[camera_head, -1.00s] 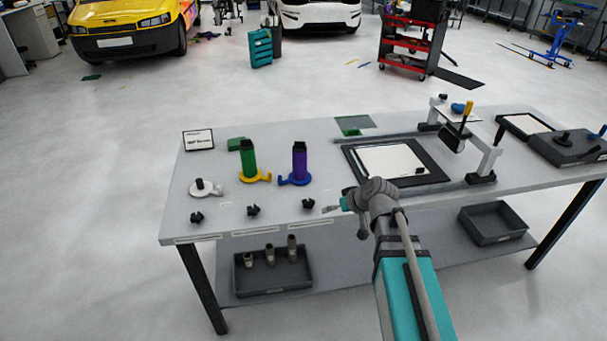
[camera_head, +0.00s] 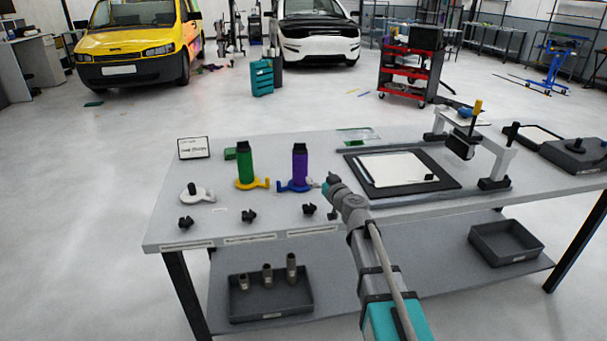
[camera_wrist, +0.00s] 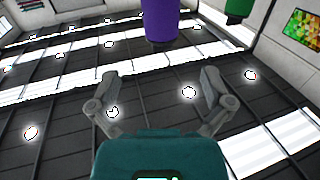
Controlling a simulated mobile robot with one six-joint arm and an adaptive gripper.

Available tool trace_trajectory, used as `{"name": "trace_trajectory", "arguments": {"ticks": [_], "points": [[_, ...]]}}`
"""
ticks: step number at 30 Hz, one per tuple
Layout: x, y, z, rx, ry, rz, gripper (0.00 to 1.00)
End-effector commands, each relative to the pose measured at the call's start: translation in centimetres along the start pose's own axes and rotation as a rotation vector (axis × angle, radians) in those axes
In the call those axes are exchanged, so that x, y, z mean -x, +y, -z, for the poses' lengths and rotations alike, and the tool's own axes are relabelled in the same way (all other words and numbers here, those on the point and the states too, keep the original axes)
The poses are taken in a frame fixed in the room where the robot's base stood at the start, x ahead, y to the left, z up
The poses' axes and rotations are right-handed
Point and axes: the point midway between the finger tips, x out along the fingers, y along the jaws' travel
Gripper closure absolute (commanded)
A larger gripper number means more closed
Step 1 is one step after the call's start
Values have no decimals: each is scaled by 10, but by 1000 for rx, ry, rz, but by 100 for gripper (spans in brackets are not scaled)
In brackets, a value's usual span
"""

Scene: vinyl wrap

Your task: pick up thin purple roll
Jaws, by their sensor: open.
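The thin purple roll (camera_head: 299,166) stands upright in a blue holder (camera_head: 296,187) on the table, with a dark cap on top. My gripper (camera_head: 328,183) is just to the right of the roll in the head view, near the holder; it looks apart from the roll. In the wrist view the purple roll (camera_wrist: 161,20) shows at the top, beyond the fingers. My gripper's two fingers (camera_wrist: 158,84) are spread with nothing between them. The roll's far end is cut off in that view.
A green roll (camera_head: 245,165) stands in a yellow holder to the left. Several black knobs (camera_head: 248,216) line the front edge. A black mat with a white sheet (camera_head: 395,172) lies to the right.

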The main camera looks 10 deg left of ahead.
Motion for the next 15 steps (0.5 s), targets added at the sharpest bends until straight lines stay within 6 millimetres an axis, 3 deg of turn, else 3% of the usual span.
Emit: {"name": "trace_trajectory", "arguments": {"ticks": [15], "points": [[-10, 1, 0, 0, 0, -1, 0]]}}
